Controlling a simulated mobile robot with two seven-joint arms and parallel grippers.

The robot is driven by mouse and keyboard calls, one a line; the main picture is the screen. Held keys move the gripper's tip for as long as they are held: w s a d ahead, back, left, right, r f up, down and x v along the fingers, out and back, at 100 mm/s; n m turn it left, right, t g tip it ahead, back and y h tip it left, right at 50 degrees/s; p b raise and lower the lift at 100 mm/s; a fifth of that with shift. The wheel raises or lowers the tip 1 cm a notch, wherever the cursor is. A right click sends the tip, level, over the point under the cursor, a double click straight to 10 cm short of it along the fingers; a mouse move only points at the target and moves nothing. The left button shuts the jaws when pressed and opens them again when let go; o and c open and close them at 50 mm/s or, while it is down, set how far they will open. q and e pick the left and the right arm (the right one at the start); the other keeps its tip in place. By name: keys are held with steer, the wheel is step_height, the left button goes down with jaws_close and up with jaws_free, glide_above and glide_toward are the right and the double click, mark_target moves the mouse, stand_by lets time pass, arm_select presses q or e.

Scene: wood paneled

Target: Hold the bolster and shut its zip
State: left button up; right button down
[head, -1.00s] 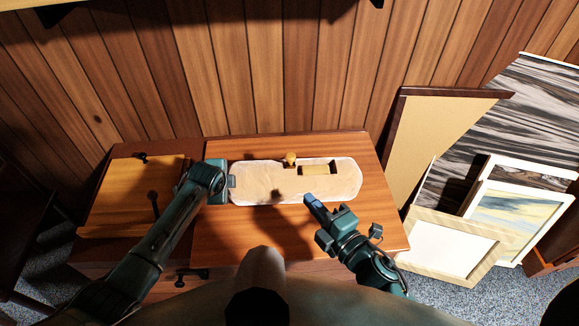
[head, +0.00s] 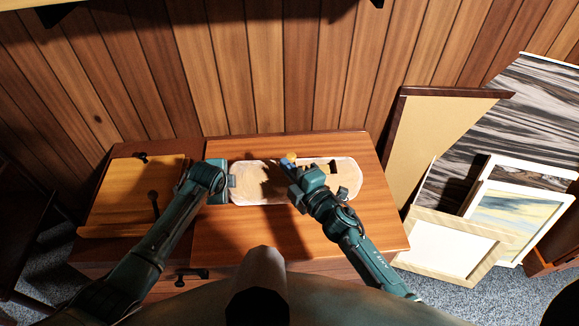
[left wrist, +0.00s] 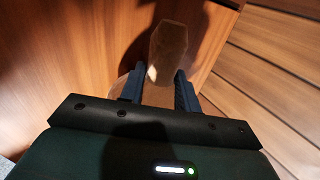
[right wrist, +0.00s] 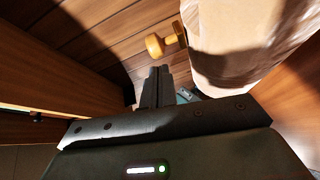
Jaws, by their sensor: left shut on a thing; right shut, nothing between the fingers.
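The pale, long bolster (head: 350,180) lies across the table, rounded at its right end. A dark and tan opening (head: 333,165) shows on its top, partly covered by my right arm. A yellow knob-like pull (head: 291,157) stands at the opening's left side; it also shows in the right wrist view (right wrist: 155,45). My left gripper (head: 229,182) is shut on the bolster's left end; in the left wrist view the bolster (left wrist: 168,50) lies between its fingers. My right gripper (head: 287,163) is shut and empty, its tips close to the pull. I cannot tell whether they touch.
A wooden board (head: 125,200) with dark fittings lies at the table's left. The wooden table (head: 240,230) is bare in front of the bolster. A panelled wall stands behind. Framed pictures (head: 450,240) and a cork-like board (head: 430,140) lean at the right.

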steer(key=shift+w+d, duration=0.1)
steer(key=shift+d, duration=0.1)
steer(key=d, duration=1.2)
steer(key=shift+d+f, duration=0.1)
steer(key=shift+d, duration=0.05)
steer(key=shift+a, duration=0.25)
steer(key=shift+s+a, duration=0.1)
steer(key=shift+s, duration=0.1)
stand_by(0.3)
